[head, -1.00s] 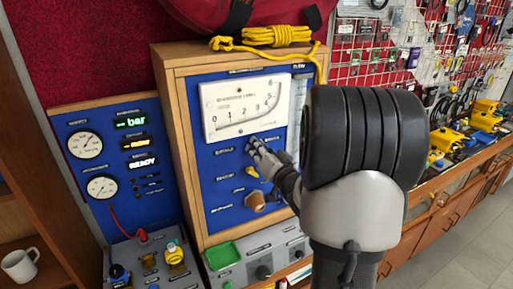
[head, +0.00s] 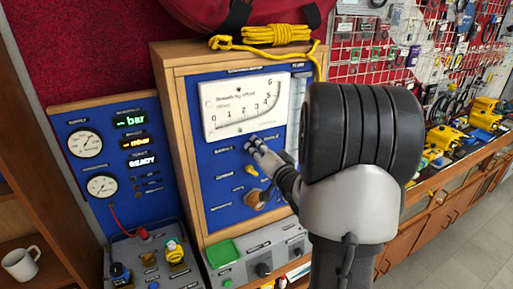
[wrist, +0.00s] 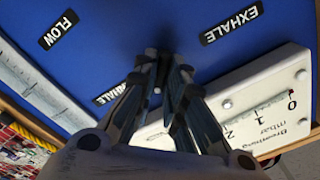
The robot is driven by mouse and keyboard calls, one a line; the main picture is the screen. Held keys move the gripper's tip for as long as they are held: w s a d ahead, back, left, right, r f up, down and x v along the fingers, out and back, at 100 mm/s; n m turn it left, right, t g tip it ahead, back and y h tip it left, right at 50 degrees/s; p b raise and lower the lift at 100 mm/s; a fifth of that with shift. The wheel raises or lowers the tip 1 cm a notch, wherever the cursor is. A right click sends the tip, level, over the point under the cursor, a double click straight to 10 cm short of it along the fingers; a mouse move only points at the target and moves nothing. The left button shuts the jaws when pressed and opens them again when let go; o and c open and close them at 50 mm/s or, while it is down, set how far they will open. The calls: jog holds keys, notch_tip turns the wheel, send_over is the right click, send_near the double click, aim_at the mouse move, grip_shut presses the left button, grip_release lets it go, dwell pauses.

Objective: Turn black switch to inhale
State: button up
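My gripper (head: 257,147) reaches from the right to the blue panel, just below the white gauge. Its fingertips are at the black switch, which is mostly hidden behind them in both views. In the wrist view the two fingers (wrist: 165,72) are close together with a narrow gap; I cannot tell whether they grip the switch. The wrist view is turned over: the EXHALE label (wrist: 230,26) is at upper right and the INHALE label (wrist: 108,93) is at left, partly covered by a finger. The switch's pointing direction cannot be seen.
The gauge (head: 243,106) is just above the fingertips; its edge also shows close in the wrist view (wrist: 240,102). A brass knob (head: 255,199) and a small yellow part (head: 249,169) are below. A FLOW label (wrist: 58,30) and a smaller gauge panel (head: 120,165) are nearby.

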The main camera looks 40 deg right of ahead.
jog(key=o, duration=0.5)
jog(key=shift+c, duration=0.2)
jog(key=v, duration=1.2)
